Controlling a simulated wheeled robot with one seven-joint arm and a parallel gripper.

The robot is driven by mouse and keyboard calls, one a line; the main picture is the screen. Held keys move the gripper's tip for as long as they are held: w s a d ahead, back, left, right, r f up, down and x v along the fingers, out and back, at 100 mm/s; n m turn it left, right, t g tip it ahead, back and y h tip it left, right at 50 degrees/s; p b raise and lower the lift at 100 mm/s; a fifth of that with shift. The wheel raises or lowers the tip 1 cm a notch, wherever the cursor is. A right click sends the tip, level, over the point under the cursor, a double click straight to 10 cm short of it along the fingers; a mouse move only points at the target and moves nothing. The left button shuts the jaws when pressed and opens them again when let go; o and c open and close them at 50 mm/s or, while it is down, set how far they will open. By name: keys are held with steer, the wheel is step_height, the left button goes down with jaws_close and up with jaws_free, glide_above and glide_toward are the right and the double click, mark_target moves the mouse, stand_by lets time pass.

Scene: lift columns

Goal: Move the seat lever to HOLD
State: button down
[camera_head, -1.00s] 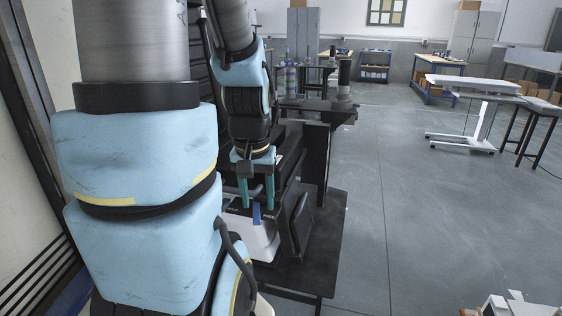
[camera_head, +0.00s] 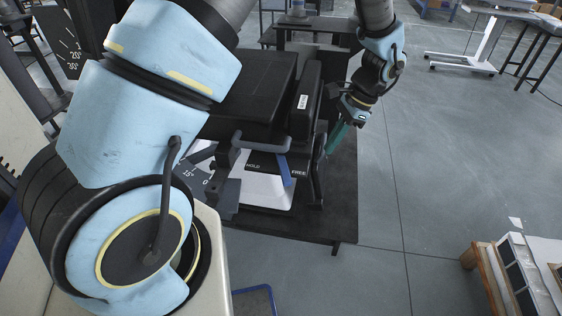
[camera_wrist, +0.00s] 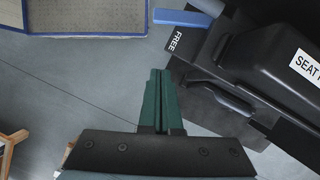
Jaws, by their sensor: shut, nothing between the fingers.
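The seat lever (camera_head: 286,170) is a blue bar at the front of the black seat (camera_head: 258,88). It stands between the HOLD label (camera_head: 253,166) and the FREE label (camera_head: 299,173), close to FREE. In the wrist view, the blue lever end (camera_wrist: 184,18) shows at the top, beside the FREE label (camera_wrist: 178,42). My gripper (camera_head: 333,140) is to the right of the lever, beside the seat's right side, apart from the lever. Its green fingers (camera_wrist: 157,75) are together and empty in the wrist view.
A black side part with a white label (camera_head: 303,100) stands between the lever area and my gripper. A grey-blue bar (camera_head: 262,140) lies above the lever. A dark platform (camera_head: 340,205) is under the seat. Open floor (camera_head: 430,150) lies to the right.

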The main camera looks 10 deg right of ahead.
mark_target(283, 167)
steer(key=a+f+p, duration=0.1)
steer(key=a+f, duration=0.1)
steer(key=f, duration=0.1)
steer(key=a+f+p, duration=0.1)
steer(key=a+f, duration=0.1)
steer(key=f, duration=0.1)
steer(key=a+f+p, duration=0.1)
steer(key=a+f, duration=0.1)
steer(key=shift+w+a+f, duration=0.2)
steer(key=shift+a+f, duration=0.1)
steer(key=shift+f, duration=0.1)
steer(key=shift+a+f+p, duration=0.15)
steer(key=shift+a+p, duration=0.15)
steer(key=shift+a, duration=0.25)
